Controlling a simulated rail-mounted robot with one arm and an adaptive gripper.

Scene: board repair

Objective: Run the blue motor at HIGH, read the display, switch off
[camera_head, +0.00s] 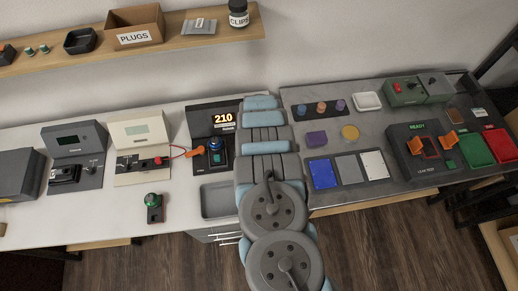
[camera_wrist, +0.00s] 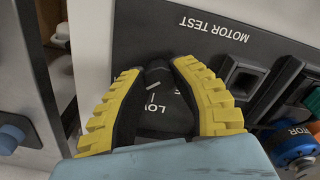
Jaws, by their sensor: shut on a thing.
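Part of a LOW-like label shows between the fingers; the knob's exact setting is unclear. My arm hides the gripper in the head view.
Other test stations (camera_head: 75,140) (camera_head: 140,132) stand further left. A grey tray (camera_head: 216,200) lies in front. A shelf with a PLUGS box (camera_head: 135,38) hangs above. An orange lever-like part (camera_head: 196,150) stands beside the motor.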

